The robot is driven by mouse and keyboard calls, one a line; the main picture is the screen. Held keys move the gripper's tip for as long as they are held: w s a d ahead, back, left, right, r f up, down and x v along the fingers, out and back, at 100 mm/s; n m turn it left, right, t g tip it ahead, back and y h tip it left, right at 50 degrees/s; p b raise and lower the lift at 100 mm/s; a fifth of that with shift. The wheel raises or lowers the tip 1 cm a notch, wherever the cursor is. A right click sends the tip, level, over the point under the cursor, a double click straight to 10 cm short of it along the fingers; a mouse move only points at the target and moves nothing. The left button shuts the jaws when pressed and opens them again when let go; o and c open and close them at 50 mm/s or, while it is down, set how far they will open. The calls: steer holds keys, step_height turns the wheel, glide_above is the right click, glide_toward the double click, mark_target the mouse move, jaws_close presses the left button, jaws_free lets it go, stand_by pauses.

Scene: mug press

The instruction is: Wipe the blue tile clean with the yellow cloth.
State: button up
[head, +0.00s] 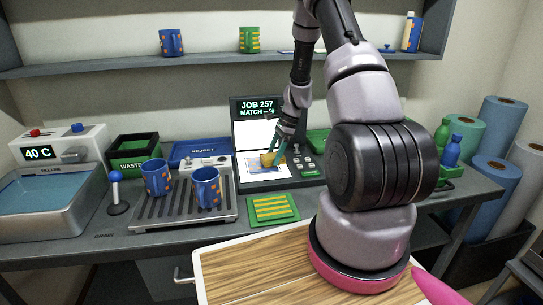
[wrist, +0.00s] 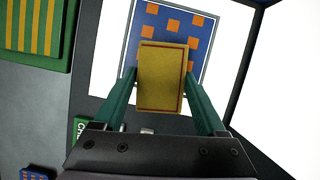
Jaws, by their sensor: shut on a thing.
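My gripper (wrist: 160,95) is shut on the yellow cloth (wrist: 162,80), a small folded pad with a dark red edge line, held between two green fingers. In the head view the cloth (head: 268,159) is low over the lit white bed of the job station. The blue tile (wrist: 205,28) with orange squares lies beyond the cloth in the wrist view, on the white surface; the cloth hides its lower middle. I cannot tell whether the cloth touches it. No clear dirt shows on the visible part.
A green tile with yellow stripes (head: 273,208) lies in front of the station. Left are a rack (head: 180,208) with two blue mugs, a waste bin (head: 134,149), a blue reject tray (head: 201,152) and a sink (head: 47,188). Buttons (head: 302,164) sit right of the bed.

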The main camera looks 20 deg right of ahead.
mark_target(269, 156)
step_height(269, 156, up, 2)
steer(key=shift+w+a+r, duration=0.1)
steer(key=shift+w, duration=0.05)
steer(key=shift+r, duration=2.95)
